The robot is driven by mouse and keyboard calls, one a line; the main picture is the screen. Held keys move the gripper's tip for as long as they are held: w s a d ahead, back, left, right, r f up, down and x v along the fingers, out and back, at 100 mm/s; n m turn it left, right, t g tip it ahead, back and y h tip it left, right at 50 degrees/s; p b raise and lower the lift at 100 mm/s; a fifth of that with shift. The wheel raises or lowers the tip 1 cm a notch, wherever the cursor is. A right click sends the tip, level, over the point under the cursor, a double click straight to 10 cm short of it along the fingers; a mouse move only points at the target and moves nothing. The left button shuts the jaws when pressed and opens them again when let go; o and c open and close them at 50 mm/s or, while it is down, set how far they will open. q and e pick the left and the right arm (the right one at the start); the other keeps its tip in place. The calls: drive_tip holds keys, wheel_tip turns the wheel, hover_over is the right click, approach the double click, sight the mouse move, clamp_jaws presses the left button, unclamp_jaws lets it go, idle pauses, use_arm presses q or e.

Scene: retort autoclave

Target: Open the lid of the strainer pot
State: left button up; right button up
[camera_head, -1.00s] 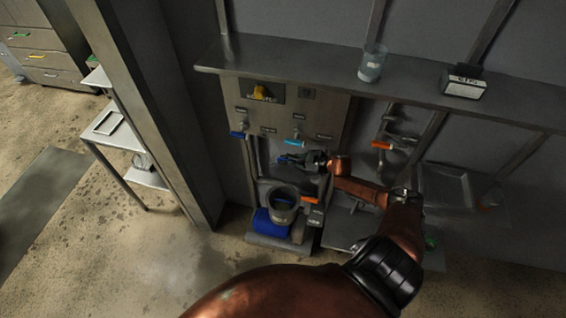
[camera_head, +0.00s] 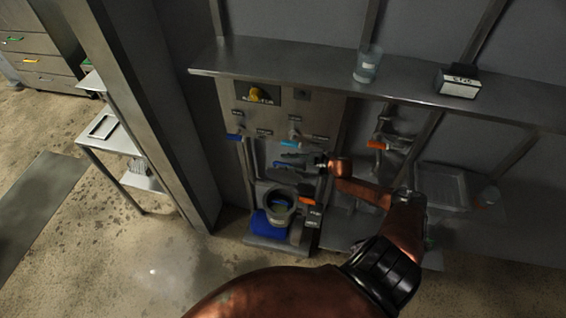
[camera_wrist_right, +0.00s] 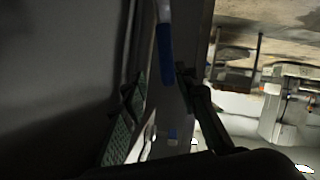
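The strainer pot (camera_head: 279,212) is a grey round vessel low on the wall unit in the head view. Its top looks open, with something pale inside; I cannot clearly make out the lid. My right gripper (camera_head: 285,161) is above the pot, pointing left, just below a light-blue valve handle (camera_head: 289,144). In the right wrist view its two fingers (camera_wrist_right: 158,104) are apart, with a green pad on the left one. A blue handle (camera_wrist_right: 166,58) shows between and beyond them. Nothing is visibly held. My left gripper is not in view.
A wall panel (camera_head: 268,112) with a yellow knob (camera_head: 256,94) is behind the gripper. A shelf (camera_head: 310,82) above holds a glass beaker (camera_head: 367,66) and a black-and-white box (camera_head: 459,82). An orange handle (camera_head: 377,145) is to the right. A post (camera_head: 150,120) stands left.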

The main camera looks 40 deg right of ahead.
drive_tip(key=v, duration=1)
drive_tip(key=shift+s+f, duration=0.1)
